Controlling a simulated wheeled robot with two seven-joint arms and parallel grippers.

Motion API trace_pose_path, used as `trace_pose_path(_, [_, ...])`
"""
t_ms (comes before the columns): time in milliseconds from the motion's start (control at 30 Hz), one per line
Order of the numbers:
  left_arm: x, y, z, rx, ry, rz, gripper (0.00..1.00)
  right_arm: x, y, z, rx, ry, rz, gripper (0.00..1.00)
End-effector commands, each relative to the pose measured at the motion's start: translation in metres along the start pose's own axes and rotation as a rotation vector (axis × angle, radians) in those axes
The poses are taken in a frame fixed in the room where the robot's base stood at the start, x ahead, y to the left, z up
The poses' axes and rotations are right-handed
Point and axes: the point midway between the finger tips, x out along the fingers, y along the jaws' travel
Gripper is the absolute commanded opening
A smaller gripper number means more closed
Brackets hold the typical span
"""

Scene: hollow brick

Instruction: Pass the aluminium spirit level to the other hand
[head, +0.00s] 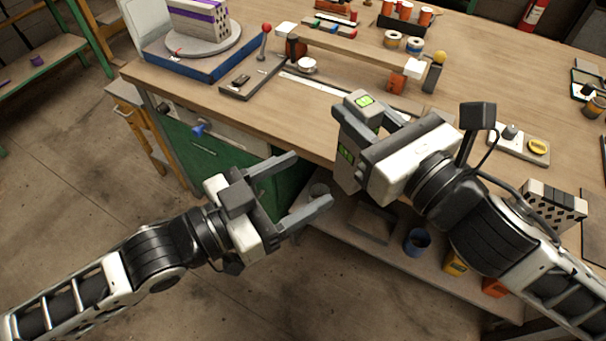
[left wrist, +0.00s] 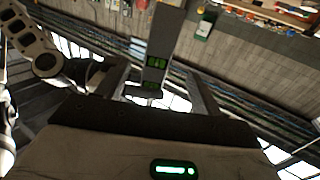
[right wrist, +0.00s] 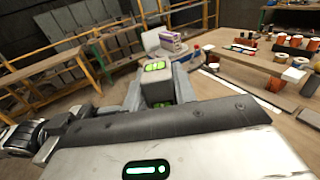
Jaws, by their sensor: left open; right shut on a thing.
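The aluminium spirit level (head: 346,172) is a grey bar with green vials. My right gripper (head: 372,133) is shut on it and holds it roughly upright in front of the bench edge. In the right wrist view the level (right wrist: 156,77) sits between the fingers, its end with a green vial facing the camera. My left gripper (head: 312,179) is open and empty, to the left of the level and a little lower, with its fingers pointing towards it. In the left wrist view the level (left wrist: 158,50) appears ahead, between the open fingers; in the head view a gap separates them.
The wooden workbench (head: 480,62) lies behind the grippers, with a low shelf below. On it are a blue-based turntable (head: 208,48) with a brick, a wooden bar on supports (head: 350,58), orange pots and a perforated brick (head: 553,203). The floor at left is clear.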

Motion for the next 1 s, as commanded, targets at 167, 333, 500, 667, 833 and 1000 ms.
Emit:
trace_pose_path(167, [0.014,0.003,-0.004,0.0,0.01,0.014,0.67,0.0,0.0,0.001,0.0,-0.003,0.001,0.0])
trace_pose_path(333, [0.045,0.003,-0.005,0.001,0.011,0.013,0.67,0.0,0.0,0.001,0.0,-0.002,0.0,0.0])
trace_pose_path(500, [0.077,0.004,-0.005,0.001,0.01,0.014,0.67,0.0,0.0,0.001,0.0,-0.003,0.001,0.0])
trace_pose_path(667, [0.102,0.004,-0.005,0.002,0.008,0.013,0.67,0.0,0.0,0.001,0.0,-0.003,0.001,0.0])
trace_pose_path(833, [0.116,0.004,-0.004,0.002,0.006,0.013,0.67,0.0,0.0,0.001,-0.001,-0.003,0.001,0.0])
trace_pose_path(1000, [0.119,0.004,-0.003,0.002,0.004,0.013,0.67,0.0,0.0,0.001,-0.001,-0.003,0.001,0.0])
